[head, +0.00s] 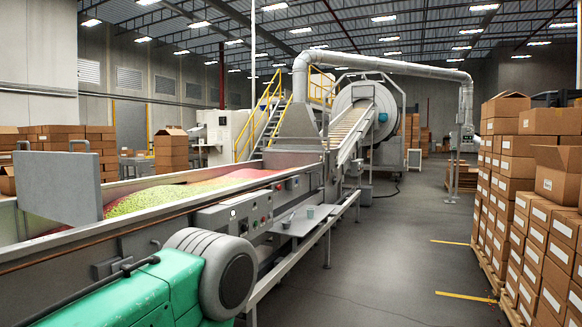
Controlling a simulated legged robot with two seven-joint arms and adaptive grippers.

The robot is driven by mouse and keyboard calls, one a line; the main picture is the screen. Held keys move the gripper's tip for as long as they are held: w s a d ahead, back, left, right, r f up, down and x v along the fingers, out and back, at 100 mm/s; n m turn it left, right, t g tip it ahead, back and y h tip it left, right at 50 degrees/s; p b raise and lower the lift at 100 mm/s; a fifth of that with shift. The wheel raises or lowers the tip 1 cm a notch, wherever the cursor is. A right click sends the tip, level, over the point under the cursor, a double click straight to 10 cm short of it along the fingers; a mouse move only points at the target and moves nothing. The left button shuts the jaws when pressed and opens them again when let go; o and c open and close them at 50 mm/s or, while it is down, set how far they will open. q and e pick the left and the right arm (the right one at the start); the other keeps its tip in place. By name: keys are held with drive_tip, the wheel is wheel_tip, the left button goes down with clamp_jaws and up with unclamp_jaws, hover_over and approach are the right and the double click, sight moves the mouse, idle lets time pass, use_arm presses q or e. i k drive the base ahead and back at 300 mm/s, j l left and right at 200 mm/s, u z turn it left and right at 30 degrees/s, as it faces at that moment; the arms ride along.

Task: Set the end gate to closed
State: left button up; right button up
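The end gate (60,186) is a flat grey upright plate across the near left end of the long metal trough (150,228). Two bent handles stand at its top corners. Its lower edge shows above the trough's near wall, and it seems raised, with some trough interior visible below it. Whether it touches the trough floor I cannot tell. Green and red candy (175,195) lies heaped in the trough on the far side of the gate. Neither of my grippers is in view.
A green housing with a grey ribbed end (215,270) fills the lower left, in front of the trough. A control panel (235,215) is on the trough's side. Stacked cartons (540,205) stand at right. The floor (385,260) between is clear.

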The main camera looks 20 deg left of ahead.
sight(274, 160)
drive_tip(key=i, duration=7.65)
drive_tip(key=j+u, duration=0.05)
drive_tip(key=j, duration=0.2)
